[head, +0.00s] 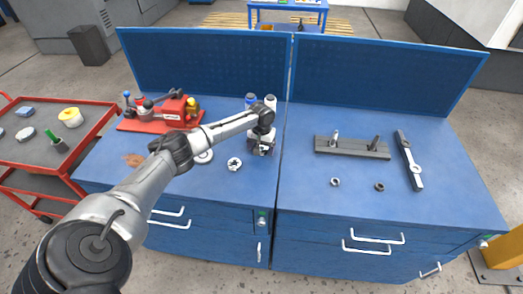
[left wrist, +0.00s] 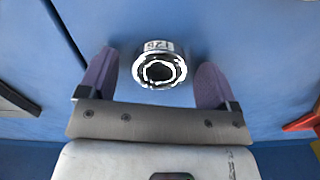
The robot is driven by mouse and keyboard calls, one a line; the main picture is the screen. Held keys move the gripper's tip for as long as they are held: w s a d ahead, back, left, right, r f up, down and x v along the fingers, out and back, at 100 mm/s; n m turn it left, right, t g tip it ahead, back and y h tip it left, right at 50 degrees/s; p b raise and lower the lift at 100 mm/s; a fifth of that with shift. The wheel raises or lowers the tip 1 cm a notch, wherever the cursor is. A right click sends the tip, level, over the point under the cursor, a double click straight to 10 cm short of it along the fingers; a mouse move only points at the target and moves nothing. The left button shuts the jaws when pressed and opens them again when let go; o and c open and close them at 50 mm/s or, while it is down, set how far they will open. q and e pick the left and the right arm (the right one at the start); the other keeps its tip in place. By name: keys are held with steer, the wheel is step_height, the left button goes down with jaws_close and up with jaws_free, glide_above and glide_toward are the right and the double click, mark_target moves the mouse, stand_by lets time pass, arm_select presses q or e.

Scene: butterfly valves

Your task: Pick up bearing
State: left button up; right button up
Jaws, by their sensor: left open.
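My left gripper (head: 262,149) hangs over the left bench, near the seam between the two benches. In the left wrist view my left gripper (left wrist: 157,82) is open, its two purple-grey fingers apart. A short shiny metal cylinder, apparently the bearing (left wrist: 158,68), shows between the fingers, with a dark hole, a jagged bright rim and a marked side. Blue shows on both sides of it, so neither finger appears to touch it. In the head view a round silver part (head: 234,163) lies left of the gripper; I cannot tell if it is the same piece. My right gripper is not in view.
A red fixture (head: 166,114) stands at the back left. A blue-topped bottle (head: 250,100) and a white bottle (head: 270,102) stand behind my gripper. The right bench holds a grey block (head: 350,149), a metal bar (head: 409,160) and two small rings. A red cart (head: 85,148) stands left.

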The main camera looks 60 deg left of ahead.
arm_select(q)
steer(key=shift+c, duration=0.4)
steer(key=c, duration=1)
steer(key=shift+r, duration=0.1)
